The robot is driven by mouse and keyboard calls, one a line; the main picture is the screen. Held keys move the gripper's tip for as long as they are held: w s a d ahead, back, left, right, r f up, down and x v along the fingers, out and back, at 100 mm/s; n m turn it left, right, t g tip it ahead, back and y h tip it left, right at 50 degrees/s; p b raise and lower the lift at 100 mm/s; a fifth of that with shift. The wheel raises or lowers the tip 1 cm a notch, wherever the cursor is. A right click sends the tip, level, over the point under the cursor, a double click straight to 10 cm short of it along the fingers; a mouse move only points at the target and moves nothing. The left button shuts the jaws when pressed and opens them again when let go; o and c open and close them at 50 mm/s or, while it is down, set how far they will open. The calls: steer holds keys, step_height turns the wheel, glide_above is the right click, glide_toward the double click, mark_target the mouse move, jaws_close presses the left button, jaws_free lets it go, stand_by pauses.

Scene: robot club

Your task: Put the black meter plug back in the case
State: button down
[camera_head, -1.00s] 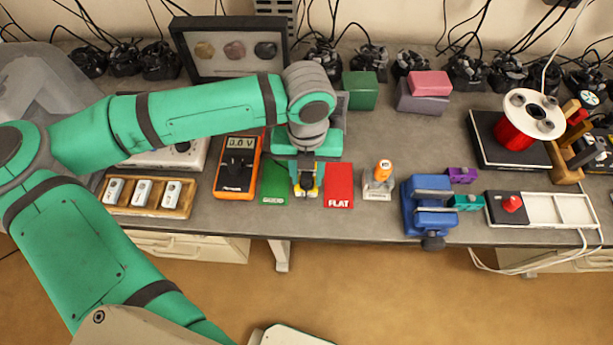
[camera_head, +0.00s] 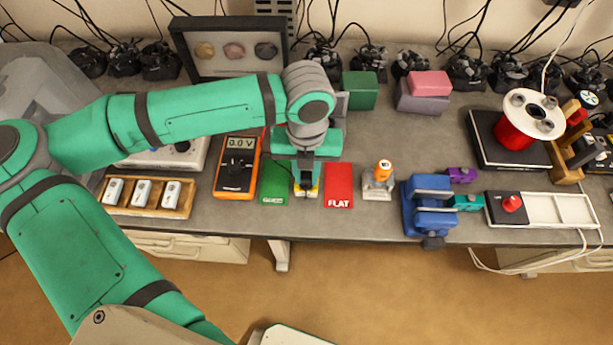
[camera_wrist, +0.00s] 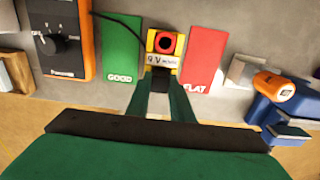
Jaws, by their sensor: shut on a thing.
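The meter (camera_head: 237,170) has an orange case and reads 0.0 V; its lower half also shows in the wrist view (camera_wrist: 60,40). A yellow block (camera_wrist: 163,60) marked "V", with a red round socket, stands between the green GOOD card (camera_head: 274,183) and the red FLAT card (camera_head: 339,185). My gripper (camera_head: 306,191) points down at this block, hiding most of it in the head view. In the wrist view my gripper (camera_wrist: 160,82) is shut on a small black piece, apparently the black meter plug (camera_wrist: 160,76), at the block's near side. I cannot tell if it touches the block.
A thin black lead (camera_wrist: 115,21) runs from the meter towards the yellow block. A wooden tray (camera_head: 150,210) is left of the meter. An orange-topped piece (camera_head: 383,171) on a grey stand and a blue vise (camera_head: 428,205) are to the right. The table's front edge is close.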

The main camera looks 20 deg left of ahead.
mark_target(306, 175)
steer(key=shift+r, duration=1.2)
stand_by(0.6)
steer(key=shift+r, duration=1.65)
steer(key=c, duration=2.4)
jaws_free()
steer(key=shift+c, duration=0.7)
steer(key=shift+a, duration=0.1)
